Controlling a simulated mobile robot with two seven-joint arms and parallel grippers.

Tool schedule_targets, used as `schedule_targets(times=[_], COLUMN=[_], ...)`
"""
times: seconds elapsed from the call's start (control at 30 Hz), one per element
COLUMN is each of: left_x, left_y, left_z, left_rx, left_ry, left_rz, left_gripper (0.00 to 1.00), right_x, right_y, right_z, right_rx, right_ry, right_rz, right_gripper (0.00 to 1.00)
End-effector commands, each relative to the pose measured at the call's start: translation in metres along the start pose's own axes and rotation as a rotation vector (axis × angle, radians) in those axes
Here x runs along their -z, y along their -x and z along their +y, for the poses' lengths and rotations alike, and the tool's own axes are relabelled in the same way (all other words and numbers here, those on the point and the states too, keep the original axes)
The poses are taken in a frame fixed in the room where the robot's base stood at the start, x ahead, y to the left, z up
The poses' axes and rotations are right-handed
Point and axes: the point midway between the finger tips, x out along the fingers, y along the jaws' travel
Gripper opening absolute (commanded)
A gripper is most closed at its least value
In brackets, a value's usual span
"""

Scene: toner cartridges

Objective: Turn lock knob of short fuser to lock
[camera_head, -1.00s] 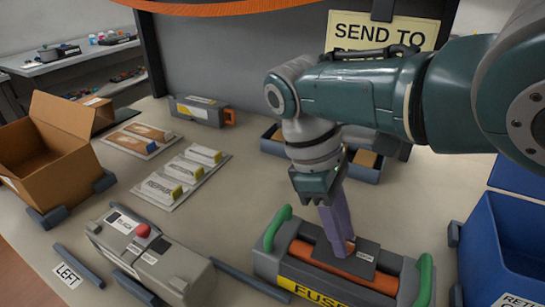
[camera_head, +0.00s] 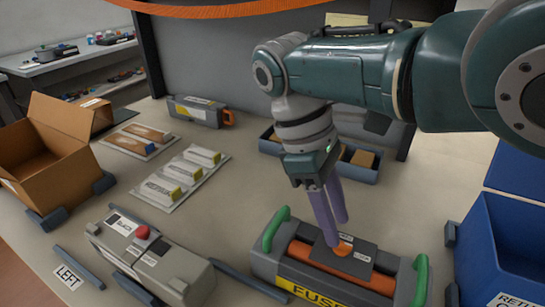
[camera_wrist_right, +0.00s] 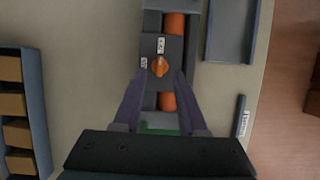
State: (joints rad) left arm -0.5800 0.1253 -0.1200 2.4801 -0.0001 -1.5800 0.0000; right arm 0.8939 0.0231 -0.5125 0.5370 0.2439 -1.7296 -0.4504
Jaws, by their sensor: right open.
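The fuser (camera_head: 268,264) is a dark grey unit with an orange roller (camera_head: 299,253), green end handles and a yellow label. Its orange lock knob (camera_head: 344,243) sits on a dark plate across the middle, partly behind a finger. In the right wrist view the knob (camera_wrist_right: 160,67) lies roughly between the fingertips, its long axis about upright in the picture. Two small labels on the plate beside it are too small to read. My right gripper (camera_head: 338,231) has purple fingers pointing down at the knob, open and holding nothing. Contact cannot be told. My left gripper is out of view.
A grey machine with a red button (camera_head: 143,231) stands left of the fuser. A blue bin (camera_head: 500,245) is close on the right. A tray of brown blocks (camera_head: 362,176) lies behind my right gripper.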

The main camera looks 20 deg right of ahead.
Motion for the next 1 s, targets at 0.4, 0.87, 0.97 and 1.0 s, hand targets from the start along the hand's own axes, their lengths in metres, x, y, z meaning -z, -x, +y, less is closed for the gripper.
schedule_targets(times=[0.4, 0.87, 0.97, 1.0], left_x=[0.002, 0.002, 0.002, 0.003], left_y=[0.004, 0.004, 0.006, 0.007], left_z=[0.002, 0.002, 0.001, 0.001], left_rx=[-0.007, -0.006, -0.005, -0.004], left_ry=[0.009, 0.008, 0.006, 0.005], left_rz=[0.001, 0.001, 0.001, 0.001], left_gripper=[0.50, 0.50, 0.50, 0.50], right_x=[0.000, 0.000, 0.002, 0.004], right_y=[0.067, 0.069, 0.064, 0.059], right_z=[0.000, 0.000, -0.004, -0.007], right_rx=[-0.001, 0.000, 0.001, 0.001], right_ry=[0.000, 0.000, 0.002, 0.002], right_rz=[0.000, -0.001, 0.011, 0.024], right_gripper=[0.41, 0.41, 0.41, 0.41])
